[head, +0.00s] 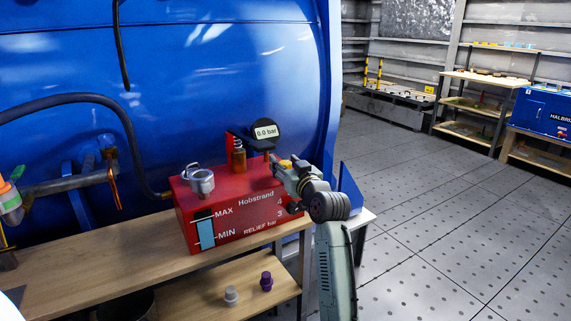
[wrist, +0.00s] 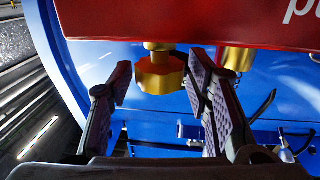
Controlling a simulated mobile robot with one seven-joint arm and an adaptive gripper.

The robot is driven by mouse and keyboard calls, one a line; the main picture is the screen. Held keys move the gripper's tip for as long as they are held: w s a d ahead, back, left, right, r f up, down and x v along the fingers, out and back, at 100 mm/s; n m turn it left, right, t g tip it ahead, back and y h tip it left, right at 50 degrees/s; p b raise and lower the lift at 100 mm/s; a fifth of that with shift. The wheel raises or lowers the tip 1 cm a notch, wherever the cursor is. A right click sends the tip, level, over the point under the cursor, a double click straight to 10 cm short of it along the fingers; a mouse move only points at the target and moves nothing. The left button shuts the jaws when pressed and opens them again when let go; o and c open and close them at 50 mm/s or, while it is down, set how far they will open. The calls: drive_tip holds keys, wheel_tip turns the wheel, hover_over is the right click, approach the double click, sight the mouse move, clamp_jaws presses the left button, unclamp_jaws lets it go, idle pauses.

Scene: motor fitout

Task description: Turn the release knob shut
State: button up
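A gold, lobed knob (wrist: 160,73) shows in the wrist view on a short stem beside the red unit (wrist: 200,18). I take it to be the release knob. In the head view a small yellow part (head: 285,163) shows at the right end of the red unit (head: 228,222), mostly hidden by my gripper (head: 284,172). In the wrist view my gripper (wrist: 160,88) is open, with one finger on each side of the gold knob. Gaps show on both sides. I cannot tell how deep the knob sits between the pads.
A gauge (head: 265,133) reading 6.0 bar and a brass fitting (head: 239,157) rise from the unit. A silver cap or cup (head: 202,181) is on its left top. The unit stands on a wooden bench (head: 120,262) against a blue tank (head: 200,70). Floor at right is clear.

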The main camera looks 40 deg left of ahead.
drive_tip(key=c, duration=0.9)
drive_tip(key=shift+c, duration=0.2)
drive_tip(key=shift+s+r+m+t+h+p, duration=0.1)
drive_tip(key=shift+m+t+h+p, duration=0.2)
drive_tip(key=shift+t+p, duration=0.15)
drive_tip(key=shift+s+a+r+m+t+h+p, duration=0.1)
drive_tip(key=shift+a+m+t+h+p, duration=0.05)
drive_tip(key=shift+m+t+h+p, duration=1.55)
drive_tip(key=shift+t+p, duration=0.05)
drive_tip(key=shift+t, duration=0.2)
drive_tip(key=m+t+h+b, duration=0.1)
drive_tip(key=h, duration=0.1)
drive_tip(key=f+m+t+h+b, duration=0.1)
drive_tip(key=m+h, duration=0.1)
drive_tip(key=shift+t, duration=0.4)
drive_tip(key=m+t+h+b, duration=0.1)
drive_tip(key=m+h+b, duration=0.2)
drive_tip(key=h+b, duration=0.1)
drive_tip(key=shift+r+h, duration=0.2)
drive_tip(key=shift+h, duration=0.3)
drive_tip(key=shift+m+h, duration=0.3)
drive_tip(key=shift+m, duration=0.1)
drive_tip(key=o, duration=1.2)
drive_tip(key=shift+r, duration=0.1)
